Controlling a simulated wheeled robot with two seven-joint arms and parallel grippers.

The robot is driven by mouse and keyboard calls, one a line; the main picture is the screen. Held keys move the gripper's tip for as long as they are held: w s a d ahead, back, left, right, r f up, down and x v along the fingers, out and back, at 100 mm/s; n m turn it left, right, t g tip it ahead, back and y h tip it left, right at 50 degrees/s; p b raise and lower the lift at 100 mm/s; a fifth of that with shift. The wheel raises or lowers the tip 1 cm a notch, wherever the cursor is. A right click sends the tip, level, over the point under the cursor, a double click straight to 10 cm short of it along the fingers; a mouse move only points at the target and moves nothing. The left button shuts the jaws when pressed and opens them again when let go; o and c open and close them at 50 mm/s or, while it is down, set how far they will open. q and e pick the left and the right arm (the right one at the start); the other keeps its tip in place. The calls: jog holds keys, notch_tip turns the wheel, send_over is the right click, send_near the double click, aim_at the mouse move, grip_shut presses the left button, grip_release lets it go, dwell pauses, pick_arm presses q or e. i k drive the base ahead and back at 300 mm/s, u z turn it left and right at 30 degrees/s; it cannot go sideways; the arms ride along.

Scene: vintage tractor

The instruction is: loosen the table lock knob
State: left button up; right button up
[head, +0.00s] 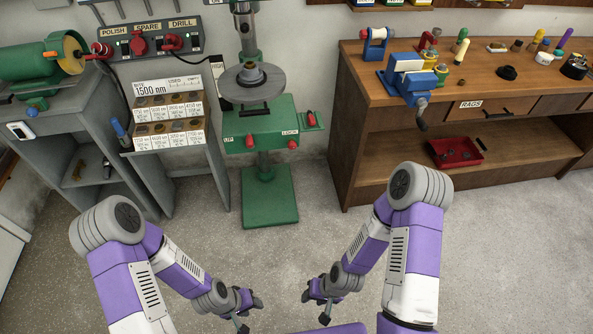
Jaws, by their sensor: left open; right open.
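The table lock knob is a small red knob (292,144) under the LOCK label, on the right front of the green drill press (262,122). A second red knob (250,141) sits on the left front by the UP label. My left gripper (242,322) is open at the bottom centre, low in front of the press. My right gripper (326,310) is open, to the right of the left one. Both are well apart from the knob and appear empty, though their fingertips are small in view.
A grey bench (165,170) with boxes of labelled parts stands left of the press. A wooden workbench (350,145) with a blue vise (408,78) stands to the right, and a red tray (455,152) is on its shelf. The concrete floor before the press is clear.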

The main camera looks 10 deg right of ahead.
aim_at(292, 145)
jog(key=z, duration=0.25)
jog(key=k, duration=0.3)
jog(key=u, duration=1.3)
jog(key=i, duration=1.1)
jog(key=z, duration=0.8)
jog(key=i, duration=0.8)
jog(key=z, duration=0.9)
